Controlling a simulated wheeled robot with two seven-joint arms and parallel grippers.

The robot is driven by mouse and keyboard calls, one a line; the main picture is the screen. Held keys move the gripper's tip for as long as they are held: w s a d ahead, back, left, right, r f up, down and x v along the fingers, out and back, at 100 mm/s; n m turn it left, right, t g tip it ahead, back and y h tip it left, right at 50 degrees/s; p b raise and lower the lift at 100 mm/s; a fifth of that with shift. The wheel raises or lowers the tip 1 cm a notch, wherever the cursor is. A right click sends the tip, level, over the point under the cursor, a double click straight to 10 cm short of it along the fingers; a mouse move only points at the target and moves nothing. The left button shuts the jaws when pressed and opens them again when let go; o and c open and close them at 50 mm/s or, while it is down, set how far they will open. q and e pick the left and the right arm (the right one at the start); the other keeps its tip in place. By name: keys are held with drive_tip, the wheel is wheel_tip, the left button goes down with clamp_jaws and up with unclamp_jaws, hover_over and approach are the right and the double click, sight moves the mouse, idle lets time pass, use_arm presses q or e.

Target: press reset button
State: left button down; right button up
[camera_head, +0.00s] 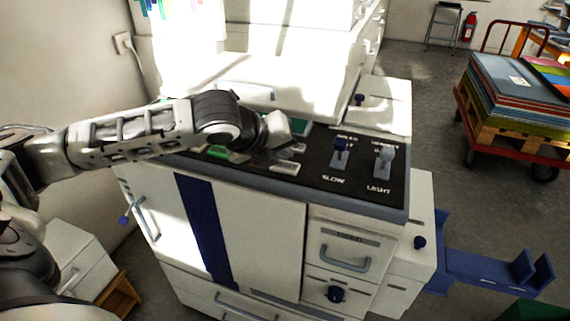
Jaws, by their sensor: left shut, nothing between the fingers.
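A large white machine (262,232) stands in front of me with a dark control panel (362,193) on its top. My left arm comes in from the left over the panel. My left gripper (292,146) is shut and empty, low over the panel's middle. A green button or light (217,152) shows under my arm. I cannot tell which control is the reset button; my arm hides part of the panel. My right gripper is not in view.
A red cart (513,143) with a pallet and stacked sheets stands at the right. A blue bracket (490,268) sticks out at the machine's lower right. A stool (444,26) and a fire extinguisher (469,27) are far back. The floor between machine and cart is clear.

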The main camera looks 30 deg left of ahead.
use_arm(q)
drive_tip(key=shift+f, duration=0.15)
drive_tip(key=shift+f, duration=0.25)
drive_tip(key=shift+f, duration=0.4)
idle(0.7)
drive_tip(key=shift+r+p, duration=0.8)
drive_tip(key=shift+p, duration=0.55)
